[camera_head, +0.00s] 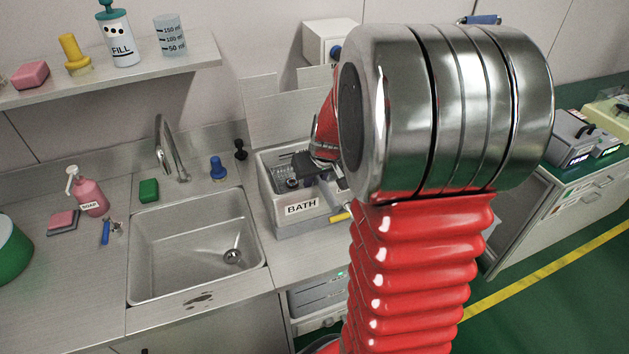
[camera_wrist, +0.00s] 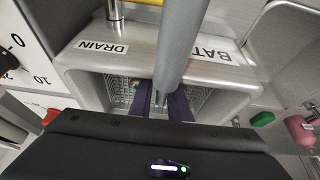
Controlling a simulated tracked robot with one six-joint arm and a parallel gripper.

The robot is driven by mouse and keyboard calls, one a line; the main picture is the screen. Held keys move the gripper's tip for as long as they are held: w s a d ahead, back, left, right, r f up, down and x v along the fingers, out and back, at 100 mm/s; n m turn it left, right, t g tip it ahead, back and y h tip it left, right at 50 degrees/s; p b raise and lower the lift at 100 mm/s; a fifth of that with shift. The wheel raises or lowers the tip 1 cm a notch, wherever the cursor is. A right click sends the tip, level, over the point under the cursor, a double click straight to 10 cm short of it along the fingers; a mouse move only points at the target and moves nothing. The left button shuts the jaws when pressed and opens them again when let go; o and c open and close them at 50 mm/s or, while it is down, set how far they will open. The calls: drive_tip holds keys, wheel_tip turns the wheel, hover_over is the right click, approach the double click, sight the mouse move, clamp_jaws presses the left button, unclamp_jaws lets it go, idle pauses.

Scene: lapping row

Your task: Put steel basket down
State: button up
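My gripper (camera_wrist: 162,108) reaches down into the bath, its two purple fingers close on both sides of a grey bar (camera_wrist: 183,45), which looks like the handle of the steel basket. The steel basket's mesh (camera_wrist: 204,98) shows on both sides of the fingers, inside the bath's walls. Whether its bottom touches the bath floor is hidden. The bath (camera_wrist: 85,58) is a pale box with BATH and DRAIN labels. In the head view the bath (camera_head: 269,205) stands right of the sink, and my gripper (camera_head: 308,172) is partly hidden by my arm.
The sink (camera_head: 160,275) is empty left of the bath. A tap (camera_head: 168,150), a blue knob (camera_head: 217,170), a green sponge (camera_head: 148,190) and a soap bottle (camera_head: 88,192) stand around it. A yellow-ended lever (camera_head: 340,217) sticks out at the bath's front. A panel (camera_head: 280,108) stands behind.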

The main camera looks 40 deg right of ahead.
drive_tip(key=shift+o, duration=1)
drive_tip(key=shift+r, duration=0.1)
drive_tip(key=v, duration=1.2)
drive_tip(key=s+a+r+n, duration=0.1)
drive_tip(key=s+a, duration=0.6)
drive_tip(key=a, duration=0.4)
drive_tip(key=s+a+r+n+t+y, duration=0.1)
drive_tip(key=s+a+r+n, duration=0.1)
drive_tip(key=s+a, duration=0.5)
drive_tip(key=a, duration=0.4)
drive_tip(key=shift+d, duration=0.15)
